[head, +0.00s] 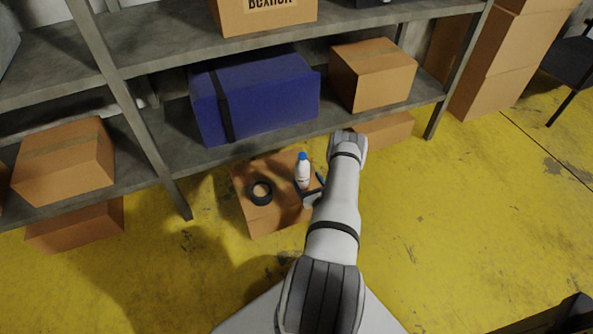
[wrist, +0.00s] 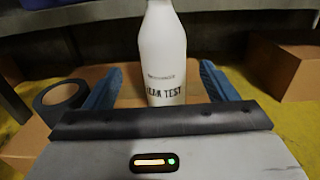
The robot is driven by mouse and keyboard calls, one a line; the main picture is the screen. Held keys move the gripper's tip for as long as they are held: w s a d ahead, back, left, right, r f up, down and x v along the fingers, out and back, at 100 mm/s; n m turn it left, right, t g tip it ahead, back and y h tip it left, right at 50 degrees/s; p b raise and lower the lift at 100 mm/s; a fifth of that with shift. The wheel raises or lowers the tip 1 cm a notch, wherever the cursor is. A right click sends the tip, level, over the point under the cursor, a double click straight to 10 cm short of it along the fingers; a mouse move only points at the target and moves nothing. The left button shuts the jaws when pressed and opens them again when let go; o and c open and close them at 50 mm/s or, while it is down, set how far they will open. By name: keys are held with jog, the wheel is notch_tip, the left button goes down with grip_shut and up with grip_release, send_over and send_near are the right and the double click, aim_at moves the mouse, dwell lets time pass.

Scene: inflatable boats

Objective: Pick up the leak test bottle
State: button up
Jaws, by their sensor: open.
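The leak test bottle (head: 302,172) is white with a blue cap and stands upright on a cardboard box (head: 262,221) in front of the shelf. In the wrist view the bottle (wrist: 161,55) shows dark lettering reading "LEAK TEST", and its top is cut off by the frame edge. My gripper (wrist: 160,85) is open, with one blue finger on each side of the bottle's lower part. Gaps show between the fingers and the bottle. In the head view my gripper (head: 313,189) is beside the bottle, partly hidden by my arm.
A black roll of tape (head: 261,193) lies on the same box, left of the bottle; the wrist view shows it too (wrist: 60,99). A metal shelf (head: 270,140) behind holds a blue case (head: 262,97) and a cardboard box (head: 372,75).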

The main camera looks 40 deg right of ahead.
aim_at(302, 170)
jog(key=x, duration=0.2)
jog(key=b+x, duration=0.1)
jog(key=x, duration=0.1)
jog(key=b+x, duration=0.1)
jog(key=x, duration=0.1)
jog(key=shift+w+d+f, duration=0.3)
jog(key=shift+d+f, duration=0.05)
jog(key=c, duration=1.4)
